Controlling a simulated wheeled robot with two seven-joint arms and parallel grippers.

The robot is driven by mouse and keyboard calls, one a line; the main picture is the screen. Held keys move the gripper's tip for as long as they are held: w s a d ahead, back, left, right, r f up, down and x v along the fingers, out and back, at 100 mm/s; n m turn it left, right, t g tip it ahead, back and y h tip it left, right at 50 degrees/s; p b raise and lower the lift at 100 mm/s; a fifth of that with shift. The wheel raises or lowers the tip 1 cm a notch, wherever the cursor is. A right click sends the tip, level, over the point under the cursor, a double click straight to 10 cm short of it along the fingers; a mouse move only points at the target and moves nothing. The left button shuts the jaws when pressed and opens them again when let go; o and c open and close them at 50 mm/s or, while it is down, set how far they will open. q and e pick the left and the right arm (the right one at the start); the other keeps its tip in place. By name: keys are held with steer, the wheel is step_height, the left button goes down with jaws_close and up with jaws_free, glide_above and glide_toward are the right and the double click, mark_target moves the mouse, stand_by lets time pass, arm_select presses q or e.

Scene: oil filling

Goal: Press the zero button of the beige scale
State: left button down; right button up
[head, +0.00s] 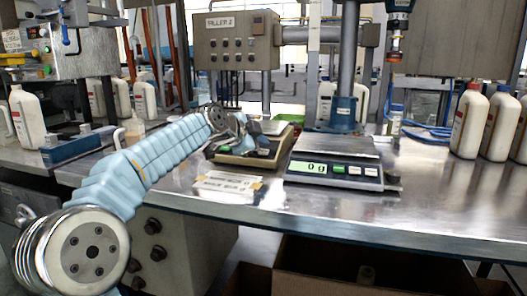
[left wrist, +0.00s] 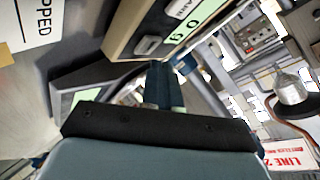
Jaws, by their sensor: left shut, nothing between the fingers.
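The beige scale (head: 240,159) stands on the metal table left of the grey scale, partly hidden by my left arm in the head view. My left gripper (head: 262,151) is over its front panel, shut and empty. In the left wrist view the shut fingers (left wrist: 164,82) point at the panel of the beige scale (left wrist: 125,22). A pale button (left wrist: 148,46) sits beside a green display showing 0 (left wrist: 203,12). The fingertips appear close to the panel, below and right of that button; I cannot tell whether they touch. My right gripper is not in view.
The grey scale (head: 333,171), reading 0 g, stands close on the right. A white label card (head: 227,187) lies in front on the table. White bottles (head: 469,121) stand at the right and a bottle (head: 27,117) at the left. The table's front right is clear.

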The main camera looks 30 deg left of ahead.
arm_select(q)
steer(key=r, duration=0.1)
steer(key=s+r+p, duration=0.1)
steer(key=r, duration=0.1)
steer(key=r+p, duration=0.1)
steer(key=shift+s+d+r, duration=0.2)
steer(key=shift+s+r, duration=0.15)
stand_by(0.9)
